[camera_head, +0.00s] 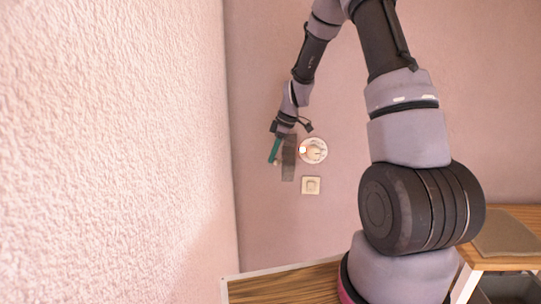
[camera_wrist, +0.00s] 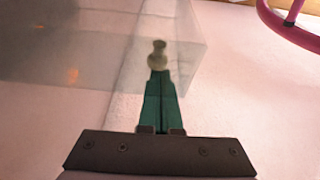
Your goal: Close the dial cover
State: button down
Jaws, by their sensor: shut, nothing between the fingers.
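The round white dial (camera_head: 313,150) is on the pink wall, with a small bright glow at its left edge. The dial cover (camera_head: 289,158), a dark see-through panel, stands open just left of the dial, so the dial face is uncovered. In the wrist view the cover (camera_wrist: 80,50) shows as a large clear sheet behind the fingertips. A small pale knob (camera_wrist: 158,57) shows right at the fingertips; whether they touch is unclear. My gripper (camera_head: 273,160) is at the cover's left side, its green fingers together and empty; they also show in the wrist view (camera_wrist: 160,78).
A square white switch plate (camera_head: 311,185) is on the wall below the dial. A rough pink wall (camera_head: 130,150) fills the left. A wooden surface (camera_head: 295,284) and a wooden table with a brown mat (camera_head: 505,233) are low down. A pink tube (camera_wrist: 292,27) shows in the wrist view.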

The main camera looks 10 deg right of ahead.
jog(key=s+d+n+g, duration=0.2)
jog(key=s+d+n, duration=0.2)
jog(key=d, duration=1.3)
jog(key=shift+s+d+n, duration=0.15)
jog(key=shift+s+n, duration=0.05)
jog(key=shift+n, duration=1.7)
